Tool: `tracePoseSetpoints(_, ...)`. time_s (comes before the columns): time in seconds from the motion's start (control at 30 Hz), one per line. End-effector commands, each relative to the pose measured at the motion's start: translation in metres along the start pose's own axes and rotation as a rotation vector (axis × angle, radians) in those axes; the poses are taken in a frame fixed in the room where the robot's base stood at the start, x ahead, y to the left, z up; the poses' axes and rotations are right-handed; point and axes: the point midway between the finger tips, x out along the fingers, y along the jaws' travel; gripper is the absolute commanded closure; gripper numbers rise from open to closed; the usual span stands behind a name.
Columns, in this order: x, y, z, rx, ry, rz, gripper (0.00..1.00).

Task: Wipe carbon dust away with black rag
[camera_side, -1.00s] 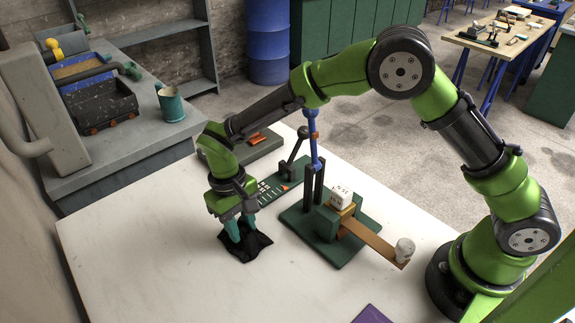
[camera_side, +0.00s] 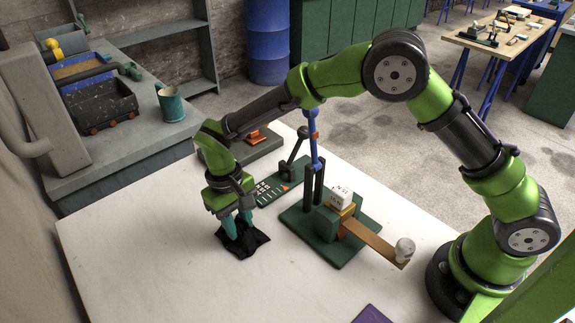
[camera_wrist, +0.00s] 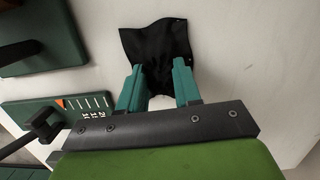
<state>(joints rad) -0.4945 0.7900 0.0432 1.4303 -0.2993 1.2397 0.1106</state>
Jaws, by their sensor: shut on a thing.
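My gripper (camera_side: 238,226) points down over the left part of the white table, its teal fingers shut on the black rag (camera_side: 247,245). The rag lies bunched on the tabletop under the fingertips. In the wrist view the rag (camera_wrist: 158,40) spreads out beyond the two fingers (camera_wrist: 160,85), with a pinched fold between them. I cannot make out carbon dust clearly; only faint small specks show on the white surface.
A green-based device (camera_side: 330,250) with a white cube (camera_side: 341,195), blue lever and wooden arm stands right of my gripper. A green marked panel (camera_side: 270,190) lies behind. A purple item (camera_side: 371,314) is at the front edge.

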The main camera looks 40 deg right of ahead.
Motion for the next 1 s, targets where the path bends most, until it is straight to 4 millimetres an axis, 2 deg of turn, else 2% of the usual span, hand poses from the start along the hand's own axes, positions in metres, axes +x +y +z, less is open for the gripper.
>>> tracePoseSetpoints(0.73,0.011,-0.004,0.069,-0.002,-0.005,0.002,0.95)
tracePoseSetpoints(0.8,0.007,-0.004,0.068,0.000,-0.003,0.001,0.95)
tracePoseSetpoints(0.87,-0.011,-0.004,0.070,-0.001,0.003,-0.002,0.95)
tracePoseSetpoints(1.0,-0.023,-0.004,0.072,-0.001,0.000,-0.001,0.95)
